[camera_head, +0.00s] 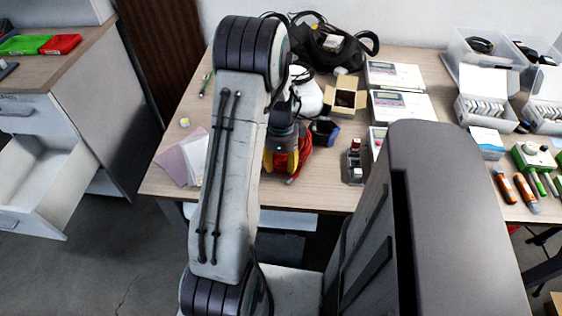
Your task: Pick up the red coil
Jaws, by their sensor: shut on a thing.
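The red coil (303,150) is near the front edge of the wooden table (320,195), just right of my arm. My gripper (285,162), dark with yellow parts, reaches down at the coil from above. It is shut on the red coil. My arm hides the left part of the gripper and some of the coil. I cannot tell whether the coil is touching the tabletop or slightly above it.
A dark blue cup (323,131) stands close right of the coil. An open cardboard box (346,96), a black bag (325,45) and white devices (400,106) are behind. Pinkish sheets (183,158) lie left. An open drawer (38,172) juts out at far left.

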